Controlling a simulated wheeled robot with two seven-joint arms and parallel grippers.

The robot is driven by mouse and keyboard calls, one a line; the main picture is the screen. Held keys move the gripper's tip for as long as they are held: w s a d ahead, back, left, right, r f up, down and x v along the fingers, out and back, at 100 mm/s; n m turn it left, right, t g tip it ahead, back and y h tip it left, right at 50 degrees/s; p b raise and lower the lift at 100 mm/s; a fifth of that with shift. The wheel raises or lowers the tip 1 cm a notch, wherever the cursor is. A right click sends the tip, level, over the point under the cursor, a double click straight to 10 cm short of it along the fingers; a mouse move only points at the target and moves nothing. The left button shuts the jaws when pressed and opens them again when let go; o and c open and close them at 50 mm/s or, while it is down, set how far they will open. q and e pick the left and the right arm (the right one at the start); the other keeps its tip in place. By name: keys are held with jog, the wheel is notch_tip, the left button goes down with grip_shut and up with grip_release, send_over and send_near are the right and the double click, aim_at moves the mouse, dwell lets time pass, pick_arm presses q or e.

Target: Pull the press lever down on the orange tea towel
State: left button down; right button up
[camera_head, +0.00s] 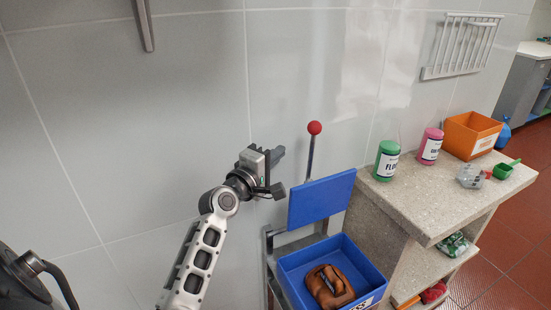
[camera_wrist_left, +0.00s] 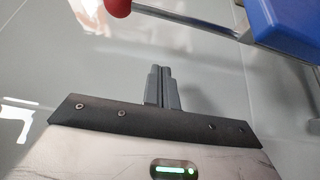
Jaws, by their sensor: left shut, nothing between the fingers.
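The press lever is a thin grey rod (camera_head: 311,157) with a red ball (camera_head: 314,128) on top, standing up behind a blue press plate (camera_head: 322,200). The plate is tilted up above a blue bin (camera_head: 357,262). The orange-brown tea towel (camera_head: 322,288) lies folded in the bin. My left gripper (camera_head: 277,154) is shut and empty, left of the lever and a little below the ball, apart from it. In the left wrist view, the closed fingers (camera_wrist_left: 162,72) point toward the rod (camera_wrist_left: 185,20), with the red ball (camera_wrist_left: 118,6) at the top edge. My right gripper is not in view.
A stone counter (camera_head: 425,195) stands right of the press. It holds a green jar (camera_head: 386,161), a pink jar (camera_head: 430,147), an orange box (camera_head: 472,135) and a green scoop (camera_head: 506,170). A grey tiled wall (camera_head: 150,120) is behind my left arm.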

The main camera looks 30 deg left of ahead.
pick_arm(q)
jog(key=w, duration=0.6)
jog(key=shift+r, duration=0.1)
jog(key=d, duration=0.1)
jog(key=s+d+p, duration=0.1)
jog(key=d, duration=0.1)
jog(key=shift+s+d+f, duration=0.2)
jog(key=shift+s+d, duration=0.1)
jog(key=shift+d, duration=0.1)
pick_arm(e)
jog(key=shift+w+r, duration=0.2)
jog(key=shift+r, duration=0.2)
pick_arm(q)
jog(key=shift+d, duration=0.1)
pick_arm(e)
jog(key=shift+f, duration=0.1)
